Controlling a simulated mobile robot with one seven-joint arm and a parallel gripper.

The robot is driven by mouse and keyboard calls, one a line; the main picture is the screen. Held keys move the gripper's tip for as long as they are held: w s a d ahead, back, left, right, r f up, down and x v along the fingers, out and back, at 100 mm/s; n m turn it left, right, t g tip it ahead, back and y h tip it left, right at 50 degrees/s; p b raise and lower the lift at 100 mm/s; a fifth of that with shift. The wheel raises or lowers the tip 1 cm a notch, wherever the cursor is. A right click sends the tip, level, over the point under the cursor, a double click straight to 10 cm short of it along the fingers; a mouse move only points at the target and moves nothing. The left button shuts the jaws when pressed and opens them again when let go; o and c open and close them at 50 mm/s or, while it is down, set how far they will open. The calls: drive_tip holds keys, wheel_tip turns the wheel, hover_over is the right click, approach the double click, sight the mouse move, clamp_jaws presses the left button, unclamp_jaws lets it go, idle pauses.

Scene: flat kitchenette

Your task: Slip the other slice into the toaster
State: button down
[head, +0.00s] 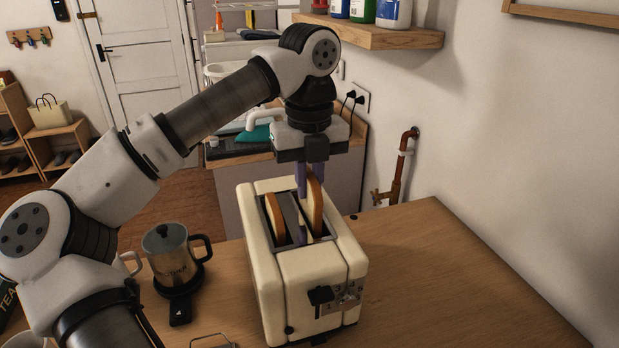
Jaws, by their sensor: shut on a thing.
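The cream toaster (305,268) stands on the wooden counter with its slots facing up and its black lever facing the front. One bread slice (275,217) sits in the left slot with its upper part showing. The other slice (316,205) stands upright at the right slot and sticks up higher than the first. My gripper (310,185) points down over the toaster, its purple fingers shut on this right slice. The lower part of the right slice is hidden by the toaster, and how deep it reaches is hard to tell.
A steel pot with a black lid (170,262) stands left of the toaster, beside a pale mug (130,264). A wire rack (212,341) shows at the front edge. The wooden counter (450,290) is clear on the right, up to the wall with a copper pipe (401,165).

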drive_tip(key=shift+f, duration=0.15)
drive_tip(key=c, duration=1.4)
unclamp_jaws()
drive_tip(key=shift+o, duration=0.2)
drive_tip(key=shift+r+p, duration=2.8)
drive_tip(key=shift+r, duration=1.2)
